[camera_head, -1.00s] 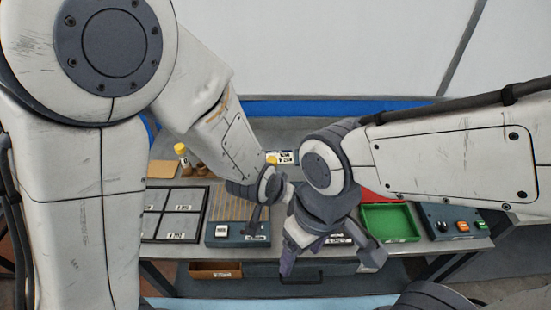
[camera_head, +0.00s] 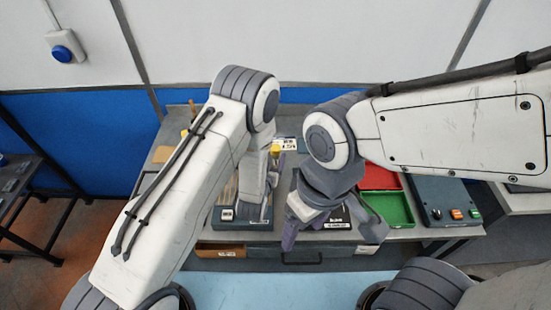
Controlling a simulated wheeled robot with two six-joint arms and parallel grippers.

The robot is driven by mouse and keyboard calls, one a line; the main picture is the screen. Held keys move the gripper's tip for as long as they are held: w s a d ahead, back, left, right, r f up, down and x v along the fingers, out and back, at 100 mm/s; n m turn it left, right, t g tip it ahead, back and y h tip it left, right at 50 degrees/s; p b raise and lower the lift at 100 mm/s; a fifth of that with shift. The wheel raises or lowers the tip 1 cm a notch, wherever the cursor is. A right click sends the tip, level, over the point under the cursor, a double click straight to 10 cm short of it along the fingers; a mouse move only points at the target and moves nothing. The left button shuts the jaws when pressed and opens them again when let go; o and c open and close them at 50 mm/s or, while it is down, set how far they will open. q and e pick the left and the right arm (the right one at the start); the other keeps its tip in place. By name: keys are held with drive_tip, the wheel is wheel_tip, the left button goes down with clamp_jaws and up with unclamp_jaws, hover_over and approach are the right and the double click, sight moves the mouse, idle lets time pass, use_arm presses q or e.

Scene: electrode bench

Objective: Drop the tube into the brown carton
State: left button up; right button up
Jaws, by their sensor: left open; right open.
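The brown carton (camera_head: 220,251) is low at the table's front, below the tabletop, with a white label on its face. No tube shows clearly. A small yellow-topped item (camera_head: 276,149) stands behind my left gripper, mostly hidden, and I cannot tell if it is the tube. My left gripper (camera_head: 258,203) points down over the slatted rack (camera_head: 228,213), open, its fingers partly hidden by its own wrist. My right gripper (camera_head: 332,238) is open and empty near the table's front edge, to the right of the carton.
A green tray (camera_head: 388,208) and a red tray (camera_head: 378,178) stand right of my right gripper. A control box (camera_head: 445,200) with buttons is at the right end. A white label card (camera_head: 285,144) stands at the back. My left arm covers the table's left part.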

sight(275, 150)
use_arm(q)
drive_tip(key=p+x, duration=0.2)
drive_tip(key=x, duration=0.3)
drive_tip(key=shift+d, duration=0.15)
drive_tip(key=shift+w+d+f, duration=0.1)
drive_tip(key=shift+w+f, duration=0.15)
drive_tip(key=shift+w, duration=0.15)
clamp_jaws()
idle(1.0)
